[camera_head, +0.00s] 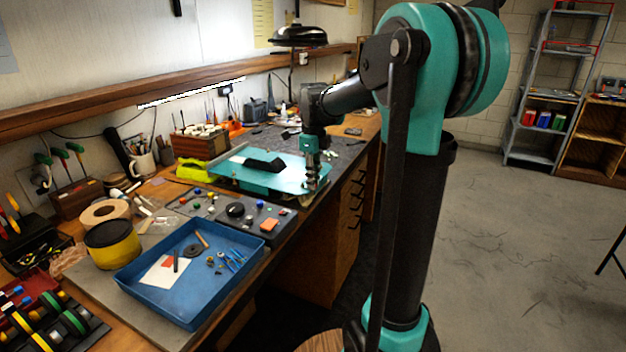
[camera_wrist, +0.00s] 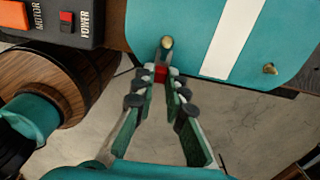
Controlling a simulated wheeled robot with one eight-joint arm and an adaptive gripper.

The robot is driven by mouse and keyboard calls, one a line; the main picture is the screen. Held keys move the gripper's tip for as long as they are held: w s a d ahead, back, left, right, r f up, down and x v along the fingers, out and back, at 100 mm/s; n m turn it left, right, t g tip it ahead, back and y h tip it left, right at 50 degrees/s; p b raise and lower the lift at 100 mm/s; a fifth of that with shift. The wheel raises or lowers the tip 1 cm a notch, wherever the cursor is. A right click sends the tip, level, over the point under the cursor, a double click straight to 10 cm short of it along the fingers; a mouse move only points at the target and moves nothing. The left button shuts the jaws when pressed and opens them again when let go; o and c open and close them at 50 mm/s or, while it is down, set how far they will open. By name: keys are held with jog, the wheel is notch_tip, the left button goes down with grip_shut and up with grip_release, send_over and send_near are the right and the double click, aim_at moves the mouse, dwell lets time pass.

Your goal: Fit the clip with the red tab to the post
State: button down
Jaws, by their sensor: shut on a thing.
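My gripper (camera_wrist: 160,78) is shut on the clip with the red tab (camera_wrist: 160,73). A brass post (camera_wrist: 167,43) stands near the edge of the teal car body (camera_wrist: 180,20), just beyond the fingertips in the wrist view. I cannot tell whether the clip touches the post. In the head view my gripper (camera_head: 312,182) points down at the right end of the teal car body (camera_head: 228,181); clip and post are too small to make out there.
A second brass post (camera_wrist: 270,69) is on the car body to the right. A dark panel with MOTOR and POWER switches (camera_wrist: 85,22) is at the upper left. In the head view a blue tray (camera_head: 200,318) with small parts lies in front, beside a grey control panel (camera_head: 222,207).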

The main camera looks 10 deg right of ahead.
jog(key=shift+w+a, duration=0.55)
jog(key=shift+a, duration=0.25)
dwell(0.8)
jog(key=c, duration=1.5)
grip_release()
notch_tip(320, 180, up, 12)
jog(key=shift+f, duration=0.1)
